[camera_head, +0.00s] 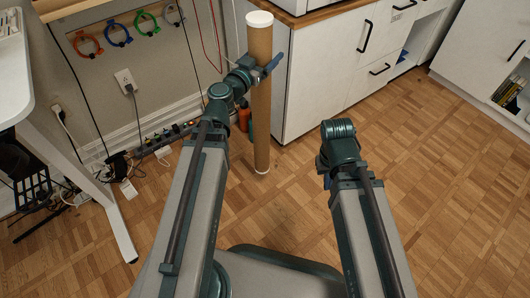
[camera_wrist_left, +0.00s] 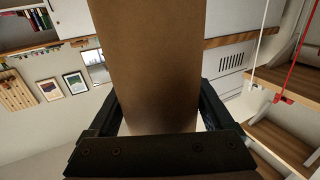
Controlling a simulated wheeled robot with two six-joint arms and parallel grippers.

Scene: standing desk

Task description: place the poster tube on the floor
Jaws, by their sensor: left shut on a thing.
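The poster tube (camera_head: 261,120) is a long brown cardboard cylinder with white end caps. It is upright in the head view, with its lower cap low over the wood floor (camera_head: 300,205); I cannot tell whether it touches. My left gripper (camera_head: 265,68) is shut around the tube's upper part. In the left wrist view the tube (camera_wrist_left: 148,70) fills the middle, between the two dark fingers (camera_wrist_left: 160,118). My right gripper (camera_head: 338,128) is over open floor to the right of the tube, apart from it; its fingers cannot be made out.
A white cabinet (camera_head: 325,75) with black handles stands just behind and right of the tube. A power strip (camera_head: 165,138) with cables lies by the wall at left. A white desk leg (camera_head: 120,230) stands at far left. The floor at right is clear.

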